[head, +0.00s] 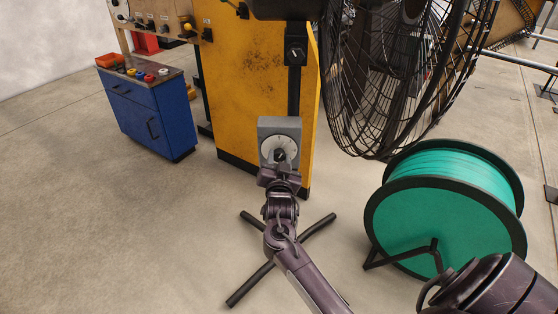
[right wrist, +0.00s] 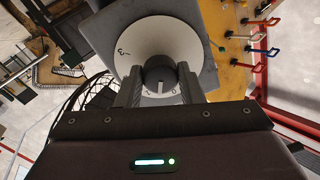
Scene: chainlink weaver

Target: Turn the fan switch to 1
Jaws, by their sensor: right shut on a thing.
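The fan switch is a grey box (head: 268,127) on the fan's black pole, with a round white dial (head: 280,144) and a dark knob at its centre. In the right wrist view the dial (right wrist: 150,40) shows a figure at its left that looks like a 3. The dark knob (right wrist: 160,74) has a white line pointing down in that view. My right gripper (head: 279,161) is at the dial, and its fingers (right wrist: 161,88) are shut on the knob from both sides. The knob is partly hidden in the head view. My left gripper is not in view.
The caged fan (head: 400,70) hangs to the right of the switch. A green spool (head: 440,210) stands at the right on the floor. The fan's black feet (head: 248,284) spread below my arm. A yellow cabinet (head: 240,80) stands behind, a blue cabinet (head: 150,120) at left.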

